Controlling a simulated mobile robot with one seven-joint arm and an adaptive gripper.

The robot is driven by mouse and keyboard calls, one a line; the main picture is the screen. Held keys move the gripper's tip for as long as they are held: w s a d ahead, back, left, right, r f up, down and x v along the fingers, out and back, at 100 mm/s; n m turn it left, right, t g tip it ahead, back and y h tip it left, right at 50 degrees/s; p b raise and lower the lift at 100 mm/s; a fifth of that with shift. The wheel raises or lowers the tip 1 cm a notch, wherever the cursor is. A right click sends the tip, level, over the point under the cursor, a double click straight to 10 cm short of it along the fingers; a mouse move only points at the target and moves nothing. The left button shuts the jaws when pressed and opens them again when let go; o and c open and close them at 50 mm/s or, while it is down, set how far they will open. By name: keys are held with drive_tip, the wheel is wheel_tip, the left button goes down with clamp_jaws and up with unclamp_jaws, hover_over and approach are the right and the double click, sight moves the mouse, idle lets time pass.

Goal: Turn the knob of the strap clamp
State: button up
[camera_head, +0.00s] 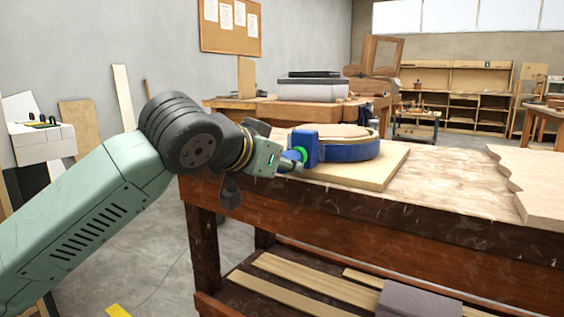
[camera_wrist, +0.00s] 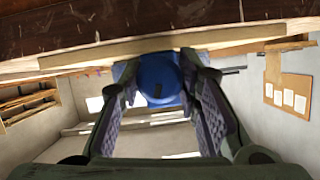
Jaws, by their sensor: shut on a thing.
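The strap clamp (camera_head: 346,151) is a blue band around a rounded wooden form (camera_head: 345,131), lying on a pale board on the workbench. Its blue housing (camera_head: 308,143) stands at the band's left end, with a green ring (camera_head: 300,154) on the side facing me. My gripper (camera_head: 290,162) comes in from the left and is shut on the clamp's blue knob, partly hidden by the fingers. In the wrist view the round blue knob (camera_wrist: 158,80) sits between the two fingers of my gripper (camera_wrist: 162,82), part of the housing showing behind it.
The pale board (camera_head: 375,172) lies near the front left of the wooden workbench (camera_head: 440,196). A wavy-edged wood sheet (camera_head: 535,180) lies at the right. The bench top between them is clear. Wooden strips (camera_head: 300,293) lie on the lower shelf. Another bench (camera_head: 265,108) stands behind.

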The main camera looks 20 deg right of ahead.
drive_tip(key=shift+f, duration=0.15)
drive_tip(key=o, duration=1.1)
drive_tip(key=shift+w, duration=0.1)
drive_tip(key=shift+o, duration=0.2)
drive_tip(key=v, duration=1.2)
